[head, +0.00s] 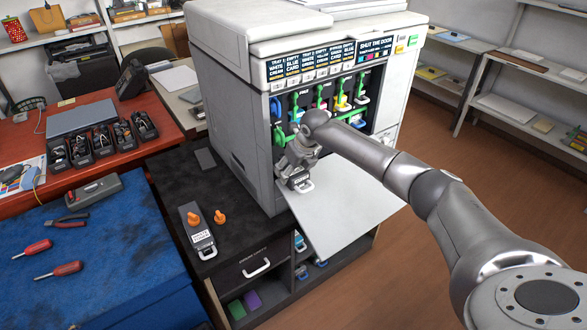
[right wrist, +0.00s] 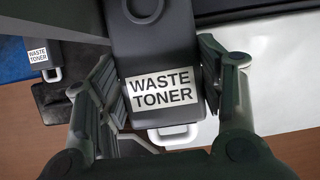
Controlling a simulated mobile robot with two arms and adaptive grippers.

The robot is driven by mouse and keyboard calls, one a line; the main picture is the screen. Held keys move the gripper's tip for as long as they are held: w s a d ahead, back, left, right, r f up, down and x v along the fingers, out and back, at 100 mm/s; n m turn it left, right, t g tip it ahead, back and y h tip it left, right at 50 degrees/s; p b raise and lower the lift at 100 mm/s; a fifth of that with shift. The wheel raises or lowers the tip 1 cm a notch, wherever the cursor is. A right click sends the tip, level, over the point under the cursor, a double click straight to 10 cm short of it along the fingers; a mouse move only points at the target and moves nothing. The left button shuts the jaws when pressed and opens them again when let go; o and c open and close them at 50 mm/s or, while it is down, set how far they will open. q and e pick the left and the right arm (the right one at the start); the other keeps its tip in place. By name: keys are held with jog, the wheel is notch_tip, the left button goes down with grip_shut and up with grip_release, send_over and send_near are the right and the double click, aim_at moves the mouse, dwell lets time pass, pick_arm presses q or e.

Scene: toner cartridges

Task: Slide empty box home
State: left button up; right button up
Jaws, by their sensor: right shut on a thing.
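My right gripper (head: 299,158) is at the lower left of the printer's open front, shut on a dark waste toner box (head: 298,184) with a white handle. In the right wrist view the fingers flank the held box (right wrist: 150,45), whose label reads WASTE TONER. Its far end is hidden at the top of that view, so how deep it sits in the printer (head: 232,110) cannot be told. A second waste toner box (head: 203,244) lies on the black cabinet top, with an orange cap on it; it also shows in the right wrist view (right wrist: 42,50). My left gripper is not in view.
The printer's front door (head: 345,215) hangs open below the slots, under my right arm. Several coloured cartridges sit in the upper slots. A loose orange cap (head: 220,217) stands on the cabinet top (head: 240,232). A blue mat (head: 100,245) with tools lies at left.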

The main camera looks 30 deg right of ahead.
aim_at(301, 177)
jog(key=o, duration=1.7)
jog(key=shift+s, duration=0.1)
jog(key=shift+s+d+r+p, duration=0.1)
jog(key=shift+s+r+p, duration=0.05)
jog(key=shift+s+p, duration=1.65)
jog(key=shift+p, duration=0.1)
jog(key=shift+s, duration=0.15)
